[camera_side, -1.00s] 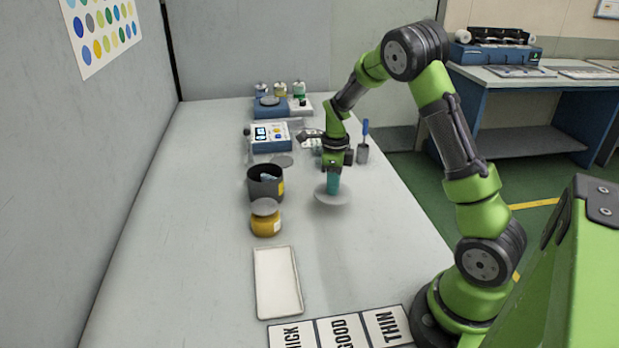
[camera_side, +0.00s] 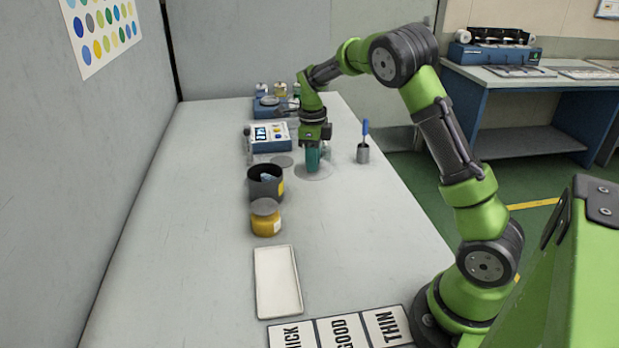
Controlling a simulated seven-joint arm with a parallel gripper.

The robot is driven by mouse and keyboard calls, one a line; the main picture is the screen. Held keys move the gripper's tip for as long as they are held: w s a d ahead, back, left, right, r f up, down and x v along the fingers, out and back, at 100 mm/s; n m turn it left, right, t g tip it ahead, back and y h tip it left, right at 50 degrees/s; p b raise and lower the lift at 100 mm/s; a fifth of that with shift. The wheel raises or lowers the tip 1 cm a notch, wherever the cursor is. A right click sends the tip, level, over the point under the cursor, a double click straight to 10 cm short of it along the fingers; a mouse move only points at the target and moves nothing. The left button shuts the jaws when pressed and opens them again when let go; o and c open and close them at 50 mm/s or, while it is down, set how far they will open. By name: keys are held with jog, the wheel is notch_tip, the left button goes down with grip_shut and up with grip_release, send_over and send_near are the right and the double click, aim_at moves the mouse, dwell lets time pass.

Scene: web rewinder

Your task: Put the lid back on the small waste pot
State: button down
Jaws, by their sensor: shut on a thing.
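My gripper (camera_side: 313,165), with teal fingers, is shut on the lid (camera_side: 318,176), a pale grey disc held roughly level. The lid is blurred, to the right of the pot and slightly farther back, apart from it. The fingers hide the lid's grip point. How high the lid is above the table is hard to tell.
A yellow jar (camera_side: 265,226) with a grey disc on top stands just in front of the pot. Another grey disc (camera_side: 283,160) lies behind the pot, near a blue instrument (camera_side: 271,145). A grey cup with a blue-handled tool (camera_side: 363,153) stands right. A white tray (camera_side: 277,281) lies in front.

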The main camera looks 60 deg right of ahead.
jog(key=shift+w+a+r, duration=1.1)
jog(key=shift+w+a, duration=0.25)
jog(key=shift+w, duration=1.7)
jog(key=shift+w+a+r, duration=1.1)
jog(key=shift+w+a, duration=0.2)
jog(key=shift+w, duration=1.75)
jog(key=shift+f, duration=2.9)
jog(key=shift+f, duration=0.15)
jog(key=shift+c, duration=2.4)
grip_release()
notch_tip(320, 180, up, 7)
